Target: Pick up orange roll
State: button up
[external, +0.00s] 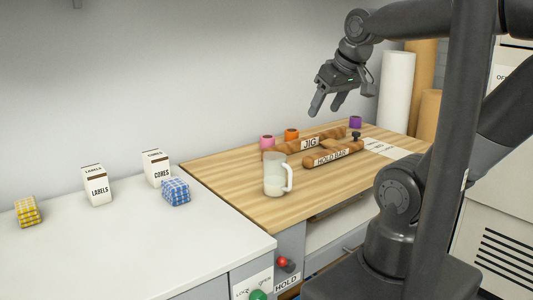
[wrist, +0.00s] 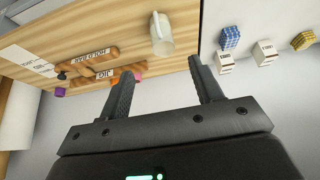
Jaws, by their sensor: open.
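The orange roll (external: 291,134) stands on the wooden table top at the back, near the wall, between a pink roll (external: 267,142) and a wooden jig. In the wrist view it is mostly hidden behind a finger, with only a sliver of orange (wrist: 137,76) showing. My gripper (external: 325,107) is above the back of the table, higher than the rolls and apart from them. Its fingers are spread with nothing between them. It also shows in the wrist view (wrist: 163,77).
A jig (external: 283,149) and hold bar (external: 345,152) lie in front of the rolls. A purple roll (external: 355,122) is at the far right. Boxes (external: 96,186) and patterned blocks (external: 176,192) are on the white counter.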

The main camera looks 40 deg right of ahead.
jog(key=o, duration=0.4)
jog(key=w+d+r, duration=0.2)
jog(key=w+d, duration=0.1)
jog(key=w, duration=0.5)
jog(key=w+d+r, duration=0.2)
jog(key=w, duration=0.6)
jog(key=m+g, duration=0.1)
jog(key=m, duration=0.1)
send_over(293, 131)
jog(key=s, duration=0.4)
notch_tip(293, 131, down, 23)
jog(key=shift+h, duration=0.4)
jog(key=x, duration=0.4)
jog(key=shift+a, duration=0.35)
jog(key=shift+w+x, duration=0.15)
jog(key=shift+x, duration=1.5)
jog(key=shift+w+x, duration=0.15)
jog(key=shift+x, duration=1.5)
